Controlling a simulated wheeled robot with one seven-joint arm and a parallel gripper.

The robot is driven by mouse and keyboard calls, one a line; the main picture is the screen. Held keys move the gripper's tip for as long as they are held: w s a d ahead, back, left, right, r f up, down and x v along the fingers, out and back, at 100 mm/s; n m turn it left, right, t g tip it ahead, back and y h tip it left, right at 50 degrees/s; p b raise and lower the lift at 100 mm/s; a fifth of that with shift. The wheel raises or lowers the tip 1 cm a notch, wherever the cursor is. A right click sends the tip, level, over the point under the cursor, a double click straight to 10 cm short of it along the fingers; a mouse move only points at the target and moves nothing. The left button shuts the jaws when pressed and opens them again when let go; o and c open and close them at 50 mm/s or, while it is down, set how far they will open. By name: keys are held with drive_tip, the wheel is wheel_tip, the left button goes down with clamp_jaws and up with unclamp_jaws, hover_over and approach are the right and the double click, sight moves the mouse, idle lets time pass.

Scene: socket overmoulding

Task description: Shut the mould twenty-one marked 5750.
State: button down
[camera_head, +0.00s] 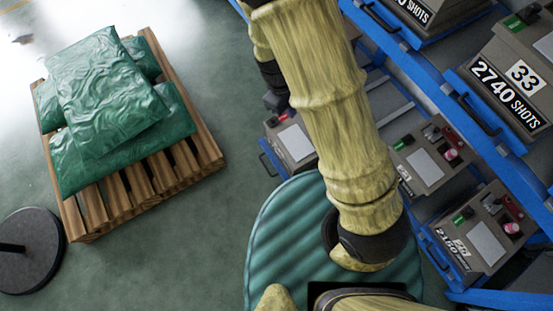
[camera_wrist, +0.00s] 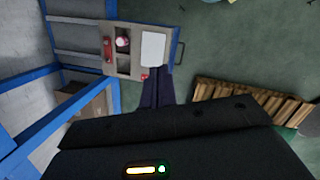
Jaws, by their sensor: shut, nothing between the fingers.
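No plate reading 5750 or 21 is legible in either view. A grey-beige mould unit (camera_head: 292,143) with a pale panel sits left of my arm in the head view, partly hidden behind it. The wrist view shows a mould unit (camera_wrist: 128,72) with a white panel, a red handle, a red knob and a dark side handle; no number on it is readable. My gripper (camera_wrist: 153,72) is shut and empty, its dark fingertips at that unit's near edge; I cannot tell whether they touch. In the head view my gripper (camera_head: 276,101) is small and dark, just above the left unit.
Other units stand on blue racking: one marked 33, 2740 shots (camera_head: 510,85), one seemingly marked 2160 (camera_head: 472,243), and another (camera_head: 428,160). A pallet (camera_head: 205,152) with green sacks (camera_head: 110,95) stands left. A round black base (camera_head: 30,265) is lower left. Green floor between is clear.

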drive_tip(key=s+a+f+n+t+h+b, duration=0.1)
drive_tip(key=a+f+n+b, duration=0.3)
drive_tip(key=f, duration=0.6)
drive_tip(key=s+a+f+n+t+h+b, duration=0.1)
drive_tip(key=a+f+n+t+h+b, duration=0.1)
drive_tip(key=a+f+n+b, duration=0.2)
drive_tip(key=a+f+n+t+h+b, duration=0.1)
drive_tip(key=a+f+n+b, duration=0.4)
drive_tip(key=f, duration=1.3)
drive_tip(key=n+t+b, duration=0.1)
drive_tip(key=b, duration=0.2)
drive_tip(key=shift+s+f+h, duration=0.2)
drive_tip(key=shift+s+h, duration=0.2)
drive_tip(key=b, duration=0.6)
approach(283, 153)
drive_tip(key=x, duration=0.5)
drive_tip(key=shift+s+a+f, duration=0.15)
drive_tip(key=shift+a+f, duration=0.1)
drive_tip(key=shift+f, duration=0.25)
drive_tip(key=shift+w+d, duration=0.35)
drive_tip(key=shift+d, duration=0.05)
drive_tip(key=shift+s+r, duration=0.1)
drive_tip(key=shift+r, duration=0.05)
